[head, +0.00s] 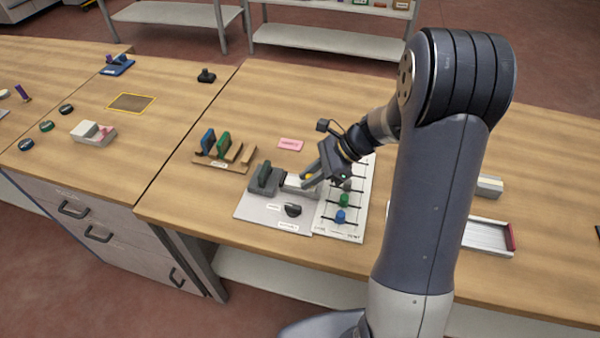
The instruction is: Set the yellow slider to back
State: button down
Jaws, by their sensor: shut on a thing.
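The white slider panel (356,213) lies on the wooden bench, with several dark slots running across it. A blue knob (341,215) and a green knob (344,199) stand in the nearer slots, and a dark grey knob (346,185) is in a slot farther up. My gripper (312,179) reaches down from the right to the panel's left edge.
A grey machine plate (258,208) with a dark green block and a black knob adjoins the panel on the left. A wooden rack (222,164) with coloured pieces and a pink card (291,144) stand behind. A white tray (487,236) lies right of my arm.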

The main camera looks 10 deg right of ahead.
jog(key=c, duration=1.3)
grip_release()
jog(key=shift+d, duration=0.2)
jog(key=shift+r, duration=0.1)
jog(key=v, duration=1)
jog(key=shift+d+r, duration=0.2)
jog(key=shift+d, duration=0.1)
